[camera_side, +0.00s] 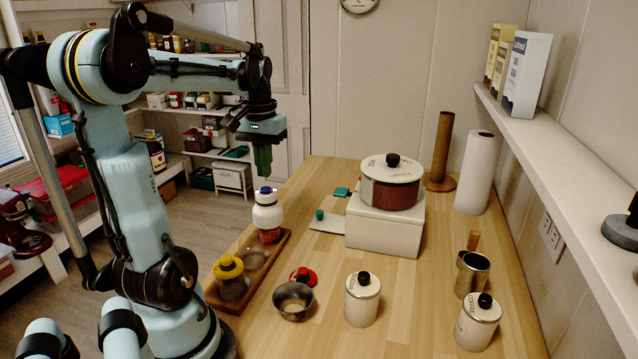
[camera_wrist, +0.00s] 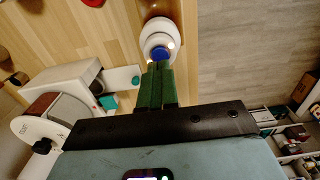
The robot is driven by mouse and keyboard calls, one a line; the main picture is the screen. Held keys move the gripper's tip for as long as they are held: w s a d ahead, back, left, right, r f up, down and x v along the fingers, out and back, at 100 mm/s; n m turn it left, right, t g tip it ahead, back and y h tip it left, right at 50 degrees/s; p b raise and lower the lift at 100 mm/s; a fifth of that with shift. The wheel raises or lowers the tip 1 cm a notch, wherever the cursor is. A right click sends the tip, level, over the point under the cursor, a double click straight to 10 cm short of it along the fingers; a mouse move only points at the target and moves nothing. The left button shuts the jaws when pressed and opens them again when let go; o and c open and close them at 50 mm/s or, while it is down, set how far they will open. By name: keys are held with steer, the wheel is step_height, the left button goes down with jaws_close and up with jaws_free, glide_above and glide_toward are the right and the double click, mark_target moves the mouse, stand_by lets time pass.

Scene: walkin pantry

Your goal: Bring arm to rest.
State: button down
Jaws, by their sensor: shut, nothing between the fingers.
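My gripper (camera_side: 262,160) is shut and empty, with its green fingers pointing down. In the side view it hangs in the air above a white jar (camera_side: 267,212) with a blue knob (camera_side: 265,190), and a gap shows between fingers and knob. In the wrist view the green fingertips (camera_wrist: 158,68) lie together, just in front of the blue knob (camera_wrist: 160,53) in the picture. The white jar (camera_wrist: 157,33) is seen there from above. It stands at the far end of a wooden tray (camera_side: 284,238); something reddish shows at its base.
The tray also holds a jar with a yellow lid (camera_side: 228,267). A red lid (camera_side: 304,276), a metal bowl (camera_side: 293,301) and white canisters (camera_side: 361,300) stand nearby. A pot (camera_side: 391,185) sits on a white box (camera_side: 384,232). A wall shelf (camera_side: 560,142) runs along the right.

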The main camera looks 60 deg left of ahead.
stand_by(0.4)
steer(key=w+d+f+m+t, duration=0.1)
steer(key=d+m+t, duration=0.1)
steer(key=d, duration=0.6)
steer(key=w+d+f+m+t, duration=0.1)
steer(key=d+m, duration=0.3)
steer(key=d, duration=0.5)
steer(key=w+d+f+m+t, duration=0.2)
steer(key=w+d+m+t, duration=0.1)
steer(key=d, duration=0.5)
steer(key=shift+w+d+t, duration=0.25)
steer(key=shift+t, duration=0.35)
